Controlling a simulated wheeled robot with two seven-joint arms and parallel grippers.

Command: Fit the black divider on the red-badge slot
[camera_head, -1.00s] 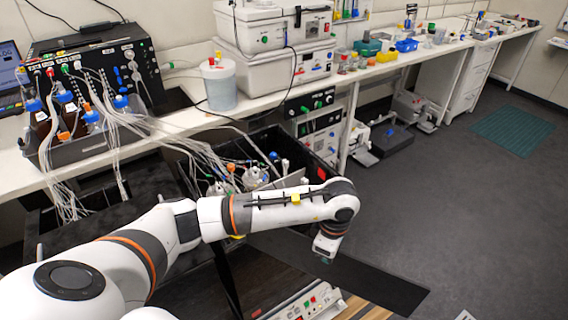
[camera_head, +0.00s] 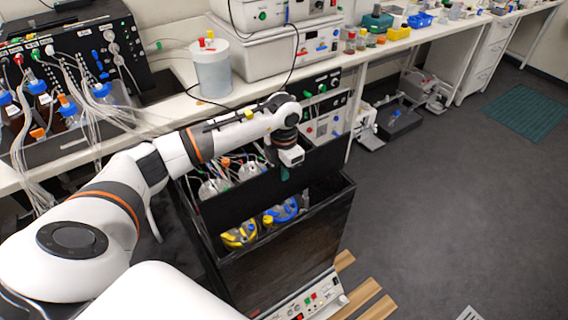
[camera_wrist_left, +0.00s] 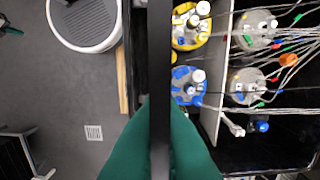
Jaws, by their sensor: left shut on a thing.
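My left gripper (camera_head: 284,173) is shut on the black divider (camera_head: 245,190), a long thin dark panel held upright over the black box (camera_head: 290,265). In the left wrist view, the divider (camera_wrist_left: 160,60) is a straight dark strip seen edge-on between the green fingers of the left gripper (camera_wrist_left: 160,140). It runs roughly along the box, beside the yellow-topped vessel (camera_wrist_left: 190,25) and the blue-topped vessel (camera_wrist_left: 187,85). I cannot tell whether its lower edge touches the box. No red badge shows on the box now. My right gripper is not in view.
Clear vessels (camera_wrist_left: 250,85) with many tubes stand beyond a pale panel (camera_wrist_left: 214,75) in the box. The bench (camera_head: 180,112) holds a white bucket (camera_head: 212,68) and equipment behind. A control panel (camera_head: 305,297) and wooden strips are in front.

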